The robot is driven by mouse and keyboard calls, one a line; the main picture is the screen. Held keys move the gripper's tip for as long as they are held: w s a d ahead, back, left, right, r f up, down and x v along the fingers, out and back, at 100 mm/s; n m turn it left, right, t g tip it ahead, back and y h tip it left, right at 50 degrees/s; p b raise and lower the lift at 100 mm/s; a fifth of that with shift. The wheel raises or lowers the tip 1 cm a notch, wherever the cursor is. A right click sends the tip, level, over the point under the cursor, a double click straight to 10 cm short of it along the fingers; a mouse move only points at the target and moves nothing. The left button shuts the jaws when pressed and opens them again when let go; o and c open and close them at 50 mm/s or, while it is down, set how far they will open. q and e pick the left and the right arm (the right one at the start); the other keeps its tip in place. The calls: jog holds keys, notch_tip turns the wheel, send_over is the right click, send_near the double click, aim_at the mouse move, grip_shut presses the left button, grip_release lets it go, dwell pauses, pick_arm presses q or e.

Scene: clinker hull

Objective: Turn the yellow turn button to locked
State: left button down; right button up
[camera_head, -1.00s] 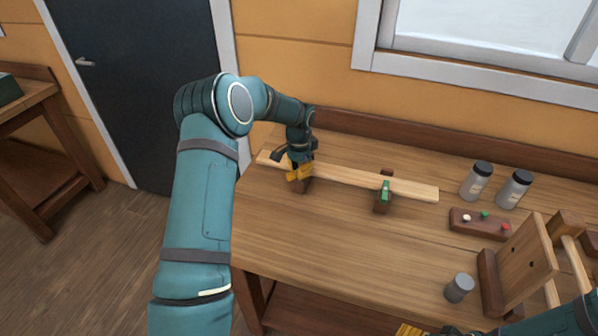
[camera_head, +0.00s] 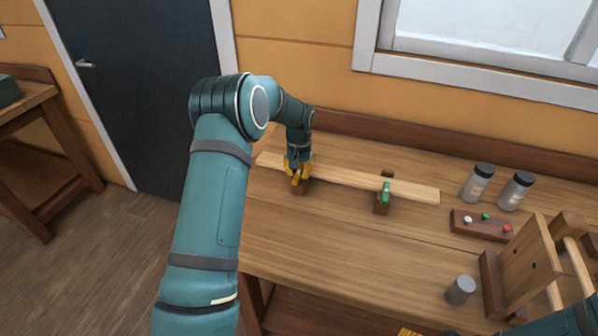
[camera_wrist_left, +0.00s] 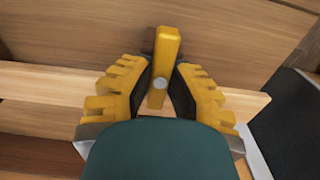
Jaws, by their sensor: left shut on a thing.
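The yellow turn button (camera_wrist_left: 167,48) shows in the left wrist view as an upright bar with a round grey pivot, lying lengthwise across the pale plank (camera_wrist_left: 38,92). My left gripper (camera_wrist_left: 160,78) has its yellow fingers on both sides of the bar and is shut on it. In the head view my left gripper (camera_head: 298,174) covers most of this button at the plank's left part. A green turn button (camera_head: 386,192) on a dark block stands at the plank further right. Only a yellow bit of my right gripper (camera_head: 408,332) shows at the bottom edge.
Two grey jars (camera_head: 477,182) with black lids stand at the back right. A dark strip with coloured knobs (camera_head: 481,225), a grey cylinder (camera_head: 460,290) and an upright wooden board (camera_head: 526,258) are on the right. The front middle of the bench (camera_head: 340,240) is clear.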

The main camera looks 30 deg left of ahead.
aim_at(299, 172)
pick_arm(q)
jog(key=shift+s+f, duration=0.1)
jog(key=shift+f, duration=0.1)
dwell(0.3)
jog(key=c, duration=0.9)
grip_release()
jog(key=shift+r, duration=0.15)
notch_tip(299, 172, up, 12)
